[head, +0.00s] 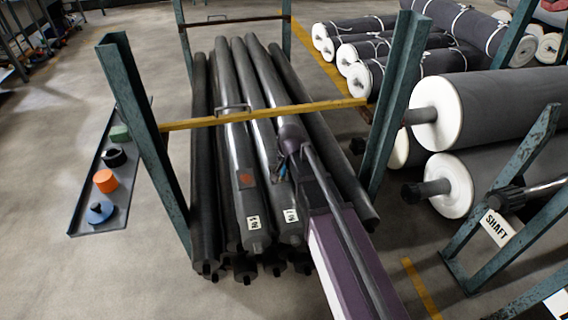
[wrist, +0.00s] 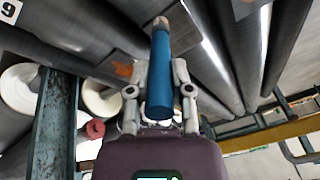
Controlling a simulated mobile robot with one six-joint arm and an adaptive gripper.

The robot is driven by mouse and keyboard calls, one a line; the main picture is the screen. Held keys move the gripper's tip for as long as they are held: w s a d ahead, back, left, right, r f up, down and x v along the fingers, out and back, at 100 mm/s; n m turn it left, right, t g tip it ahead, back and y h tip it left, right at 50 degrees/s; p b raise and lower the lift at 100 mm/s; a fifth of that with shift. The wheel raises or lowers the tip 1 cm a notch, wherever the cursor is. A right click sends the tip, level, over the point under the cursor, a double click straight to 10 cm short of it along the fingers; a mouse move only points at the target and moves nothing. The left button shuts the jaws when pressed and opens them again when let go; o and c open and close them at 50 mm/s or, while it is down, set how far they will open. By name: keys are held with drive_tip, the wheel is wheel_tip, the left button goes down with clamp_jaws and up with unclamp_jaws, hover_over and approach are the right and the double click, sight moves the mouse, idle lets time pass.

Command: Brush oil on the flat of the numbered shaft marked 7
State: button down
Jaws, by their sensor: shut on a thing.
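Dark shafts lie bundled in the rack. Two front ends carry white tags; the right shaft (head: 291,237) has a tag (head: 291,215) that seems to read 7, the left tag (head: 254,222) is unclear. A flat with a rusty patch (head: 246,179) shows on the left tagged shaft. In the wrist view another rusty flat (wrist: 122,70) lies left of the brush. My gripper (head: 283,163) is shut on a blue-handled brush (wrist: 161,75), above the shafts. The brush's pale tip (wrist: 160,22) points away from the camera; whether it touches a shaft I cannot tell.
A yellow bar (head: 215,119) crosses above the shafts between green posts (head: 140,130). A tray (head: 87,185) on the left holds an orange pot (head: 105,181), a blue disc-shaped item (head: 100,212) and others.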

idle(0.7)
drive_tip(key=shift+w+a, duration=0.3)
drive_tip(key=shift+w, duration=0.75)
drive_tip(key=shift+w+a, duration=0.25)
drive_tip(key=shift+w, duration=0.75)
drive_tip(key=shift+w, duration=0.15)
drive_tip(key=w, duration=0.2)
drive_tip(key=w+a, duration=0.1)
drive_tip(key=shift+w, duration=0.4)
drive_tip(key=shift+r, duration=0.1)
wheel_tip(320, 180, up, 6)
drive_tip(key=p, duration=0.6)
